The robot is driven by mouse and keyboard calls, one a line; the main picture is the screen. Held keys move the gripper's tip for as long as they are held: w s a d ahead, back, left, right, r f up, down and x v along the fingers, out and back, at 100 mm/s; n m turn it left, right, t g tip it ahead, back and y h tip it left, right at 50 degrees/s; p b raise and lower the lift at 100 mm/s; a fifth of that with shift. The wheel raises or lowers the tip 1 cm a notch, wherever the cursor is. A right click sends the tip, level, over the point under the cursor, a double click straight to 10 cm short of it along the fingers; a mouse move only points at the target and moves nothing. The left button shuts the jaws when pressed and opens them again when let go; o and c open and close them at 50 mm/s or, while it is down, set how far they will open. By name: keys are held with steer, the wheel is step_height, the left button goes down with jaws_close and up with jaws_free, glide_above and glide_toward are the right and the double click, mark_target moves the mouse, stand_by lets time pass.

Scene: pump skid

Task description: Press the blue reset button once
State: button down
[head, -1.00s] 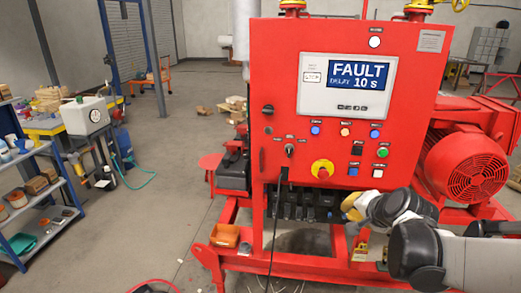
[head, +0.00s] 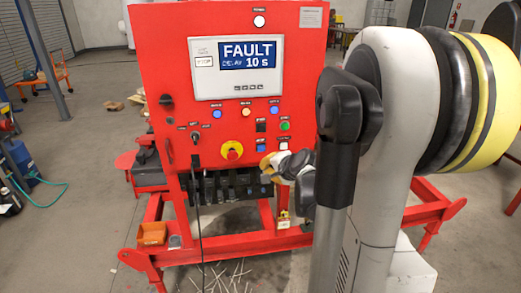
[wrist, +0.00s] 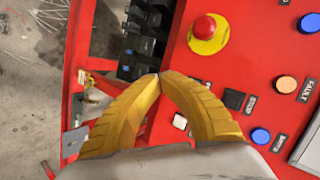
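The red control panel (head: 225,180) faces me, and its display (head: 248,54) reads FAULT, DELAY 10 s. Blue round buttons show at upper left (head: 217,113), upper right (head: 274,109) and lower right (head: 261,145); their labels are too small to read, so I cannot tell which is reset. In the wrist view, blue buttons show at upper right (wrist: 309,22) and lower right (wrist: 260,136). My gripper (wrist: 160,76) has yellow fingers with tips together, holding nothing visible. In the head view my gripper (head: 266,167) is low by the panel's lower right edge, below the buttons.
A red emergency stop on yellow (head: 232,150) is left of my gripper. Amber (head: 246,113), green (head: 284,126), white (head: 284,143) and black (head: 260,127) buttons crowd the blue ones. A cable (head: 199,225) hangs from the panel. My arm covers the right side.

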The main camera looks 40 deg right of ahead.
glide_toward(258, 155)
steer(key=x, duration=0.5)
steer(key=shift+s+a+f, duration=0.2)
steer(key=shift+a+f, duration=0.1)
steer(key=shift+w, duration=0.1)
stand_by(1.0)
steer(key=shift+w+d+b, duration=0.25)
steer(key=shift+w+b, duration=0.05)
steer(key=shift+w+d, duration=0.2)
steer(key=shift+w, duration=0.15)
stand_by(0.7)
stand_by(0.3)
steer(key=shift+s+a, duration=0.45)
steer(key=shift+s, duration=0.3)
steer(key=s+a, duration=0.1)
steer(key=s, duration=0.2)
steer(key=s+a, duration=0.1)
steer(key=shift+s+a, duration=0.15)
steer(key=shift+a, duration=0.15)
